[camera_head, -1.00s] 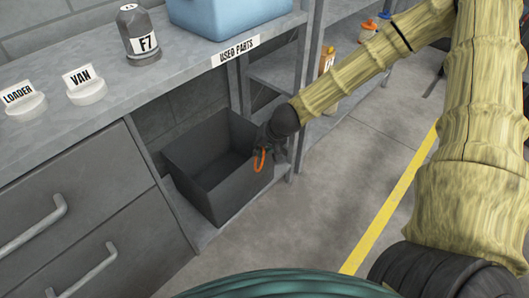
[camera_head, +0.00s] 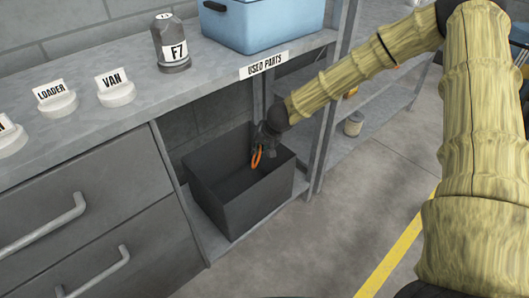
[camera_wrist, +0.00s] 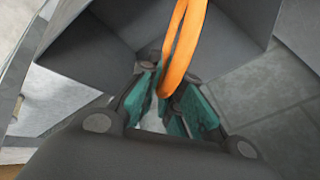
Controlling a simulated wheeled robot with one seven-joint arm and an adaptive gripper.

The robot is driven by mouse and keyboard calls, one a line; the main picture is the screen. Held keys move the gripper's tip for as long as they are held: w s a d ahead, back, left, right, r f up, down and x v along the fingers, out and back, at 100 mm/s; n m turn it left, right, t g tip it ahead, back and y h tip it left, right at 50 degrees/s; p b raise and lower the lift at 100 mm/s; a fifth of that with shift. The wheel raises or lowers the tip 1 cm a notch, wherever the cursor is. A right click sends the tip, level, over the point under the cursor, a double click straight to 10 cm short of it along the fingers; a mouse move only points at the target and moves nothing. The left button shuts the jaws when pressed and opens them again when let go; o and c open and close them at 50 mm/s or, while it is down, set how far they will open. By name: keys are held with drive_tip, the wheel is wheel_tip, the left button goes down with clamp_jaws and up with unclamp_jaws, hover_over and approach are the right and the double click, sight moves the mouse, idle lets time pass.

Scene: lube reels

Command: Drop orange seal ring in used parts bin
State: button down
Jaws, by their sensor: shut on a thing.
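The orange seal ring (camera_head: 256,158) hangs from my gripper (camera_head: 262,143), above the open top of the dark grey bin (camera_head: 262,203). The bin stands on the low shelf under the bench, below the "USED PARTS" label (camera_head: 264,65). In the wrist view my gripper (camera_wrist: 172,95) is shut on the ring (camera_wrist: 184,45) between its teal finger pads. Bin walls (camera_wrist: 230,28) show behind the ring. The ring appears inside the bin's outline in the head view; its exact height over the bin floor is hard to tell.
The benchtop above holds a blue box (camera_head: 255,22), a grey F7 bottle (camera_head: 171,45) and labelled white knobs, one reading VAN (camera_head: 115,88). Drawers (camera_head: 75,215) are left of the bin. A shelf post (camera_head: 326,150) stands just right of it. Floor in front is clear.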

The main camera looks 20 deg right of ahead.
drive_tip(key=w+a, duration=0.2)
drive_tip(key=w, duration=0.3)
drive_tip(key=shift+w, duration=0.35)
drive_tip(key=c, duration=1.5)
unclamp_jaws()
drive_tip(key=shift+r, duration=0.1)
drive_tip(key=shift+v, duration=5.95)
